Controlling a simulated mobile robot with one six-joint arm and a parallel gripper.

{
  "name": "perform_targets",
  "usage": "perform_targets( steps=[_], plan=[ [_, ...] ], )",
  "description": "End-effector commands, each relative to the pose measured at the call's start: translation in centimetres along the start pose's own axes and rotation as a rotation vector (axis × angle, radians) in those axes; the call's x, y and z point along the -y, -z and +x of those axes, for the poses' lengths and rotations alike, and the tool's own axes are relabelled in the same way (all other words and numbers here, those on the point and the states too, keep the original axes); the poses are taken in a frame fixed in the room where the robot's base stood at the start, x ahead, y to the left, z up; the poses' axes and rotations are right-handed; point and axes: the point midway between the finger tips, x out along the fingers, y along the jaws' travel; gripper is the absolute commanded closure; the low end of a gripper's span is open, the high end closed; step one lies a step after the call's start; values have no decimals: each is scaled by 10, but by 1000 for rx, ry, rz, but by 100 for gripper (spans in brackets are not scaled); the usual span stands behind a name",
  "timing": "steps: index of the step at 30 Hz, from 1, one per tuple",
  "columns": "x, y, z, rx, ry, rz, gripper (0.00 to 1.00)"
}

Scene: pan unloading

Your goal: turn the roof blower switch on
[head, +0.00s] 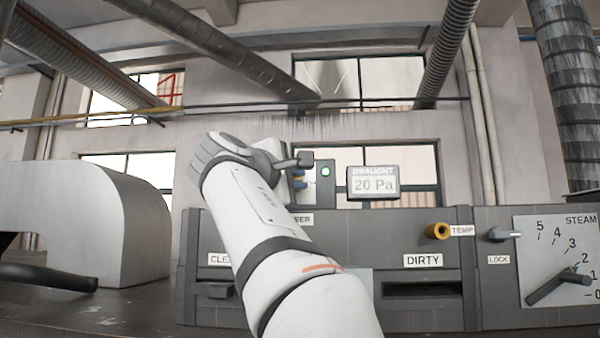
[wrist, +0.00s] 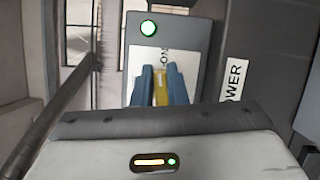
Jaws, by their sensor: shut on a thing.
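The blower switch panel (wrist: 200,45) is a grey box with a white plate, an "ON" mark and a lit green lamp (wrist: 148,28). My gripper (wrist: 160,85) has blue fingers shut on the yellow switch lever (wrist: 160,92) in the wrist view. The lever lies close to the "ON" mark, and the fingers hide part of it. In the head view my gripper (head: 299,178) is at the panel, left of the green lamp (head: 325,171). My wrist hides much of the switch there.
A draught display (head: 374,183) reads 20 Pa right of the switch. Below are a yellow TEMP knob (head: 437,231), a LOCK lever (head: 503,235), a DIRTY slot (head: 422,290) and a STEAM dial (head: 558,262). A white rounded housing (head: 95,225) stands at the left.

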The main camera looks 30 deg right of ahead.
Motion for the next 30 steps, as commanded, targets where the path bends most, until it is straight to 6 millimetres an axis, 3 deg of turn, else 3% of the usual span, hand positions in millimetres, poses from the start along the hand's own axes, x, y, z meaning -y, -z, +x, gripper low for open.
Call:
perform_targets(
  steps=[12, 28, 29, 30],
  plan=[
    [4, 2, 1, 0, 73, 159, 100],
    [4, 2, 0, 0, 80, 179, 100],
    [4, 1, 0, 0, 79, 179, 86],
    [4, 1, 0, 0, 79, 179, 82]
  ],
)
